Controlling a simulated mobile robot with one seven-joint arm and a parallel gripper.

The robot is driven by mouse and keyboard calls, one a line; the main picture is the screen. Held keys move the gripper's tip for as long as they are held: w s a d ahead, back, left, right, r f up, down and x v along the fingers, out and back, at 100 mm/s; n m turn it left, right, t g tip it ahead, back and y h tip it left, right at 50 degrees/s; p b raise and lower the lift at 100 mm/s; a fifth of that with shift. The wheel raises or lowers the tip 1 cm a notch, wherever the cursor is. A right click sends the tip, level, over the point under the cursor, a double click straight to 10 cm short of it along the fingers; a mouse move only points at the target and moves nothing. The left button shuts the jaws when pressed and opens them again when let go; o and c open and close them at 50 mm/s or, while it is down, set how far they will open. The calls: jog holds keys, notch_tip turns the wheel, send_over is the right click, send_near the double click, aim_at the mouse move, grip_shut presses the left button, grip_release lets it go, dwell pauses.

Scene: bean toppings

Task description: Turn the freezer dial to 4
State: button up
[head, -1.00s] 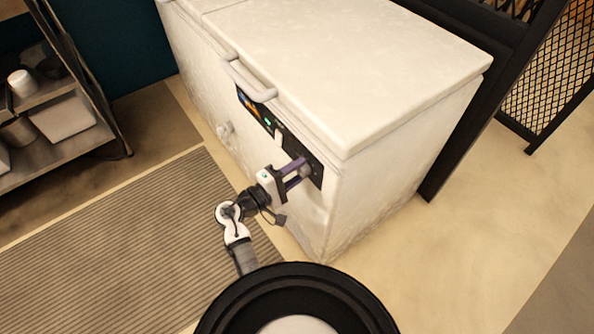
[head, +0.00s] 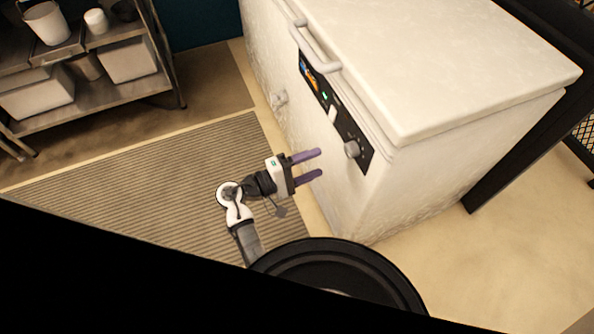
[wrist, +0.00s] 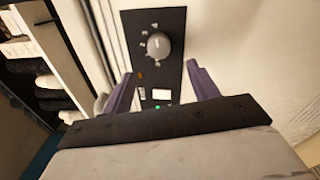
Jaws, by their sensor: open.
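The white chest freezer (head: 430,70) stands at the right in the head view, with a black control panel (head: 328,100) on its front. The grey round freezer dial (head: 352,149) sits at the panel's near end; in the wrist view the dial (wrist: 158,46) shows with small marks around it, too small to read. My gripper (head: 320,163) is open and empty, its two purple fingers apart, in front of the freezer and short of the dial. In the wrist view the fingers (wrist: 158,80) lie on either side of the panel, with the dial beyond their tips and between them. Nothing touches the dial.
A metal shelf (head: 110,65) with white containers stands at the upper left. A striped mat (head: 150,185) covers the floor in front of the freezer. Bare floor (head: 450,240) lies at the right. A small knob (head: 279,100) sticks out of the freezer's front, and a handle (head: 315,45) from its lid.

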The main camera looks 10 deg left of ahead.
jog(key=shift+v, duration=2.1)
jog(key=shift+w, duration=0.1)
